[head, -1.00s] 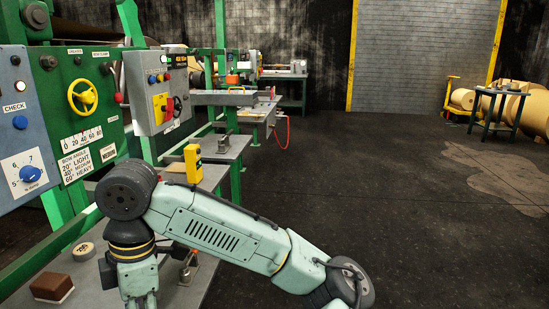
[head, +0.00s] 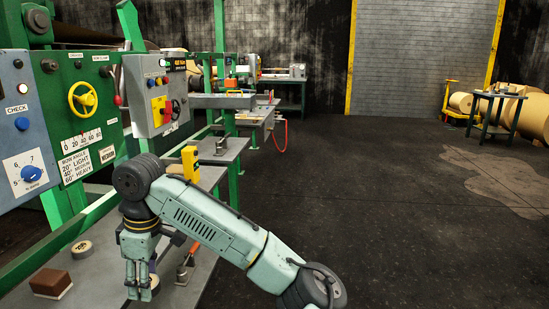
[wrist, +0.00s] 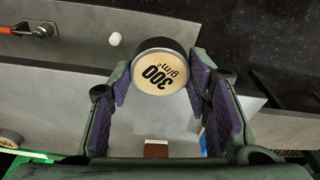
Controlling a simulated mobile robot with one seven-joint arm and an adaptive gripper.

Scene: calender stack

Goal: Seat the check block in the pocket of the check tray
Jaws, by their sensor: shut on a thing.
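My gripper (head: 138,285) points down over the grey bench at the lower left of the head view. In the wrist view my gripper (wrist: 165,85) has its purple-padded fingers on either side of a round dark-sided block (wrist: 160,76). The block has a cream face marked "300 g/m²", and the fingers are shut on it.
A brown-and-white block (head: 50,283) and another marked disc (head: 82,249) lie on the bench to the left. An orange-handled clamp (head: 186,265) stands to the right. A yellow device (head: 190,163) and control panels (head: 155,90) are behind. Open floor lies right.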

